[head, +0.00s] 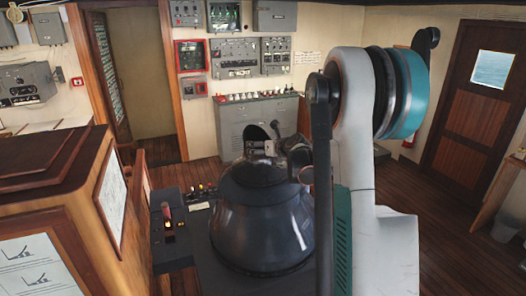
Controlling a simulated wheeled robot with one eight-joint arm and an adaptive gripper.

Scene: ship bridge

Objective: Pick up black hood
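The black hood (262,230) is a large, glossy dark dome that narrows upward. It stands upright on a dark console in the middle of the head view. My arm comes down from the right, in front of its right side. My gripper (272,147) appears as small dark and grey parts at the top of the hood, partly behind my arm. Whether it touches the hood, and how its fingers stand, cannot be made out. The hood's top is partly hidden by these parts.
The dark console (178,240) carries small levers and knobs left of the hood. A wooden cabinet (75,215) stands close on the left. A grey control cabinet (235,125) is behind. Wooden floor is open at the right, before a brown door (478,125).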

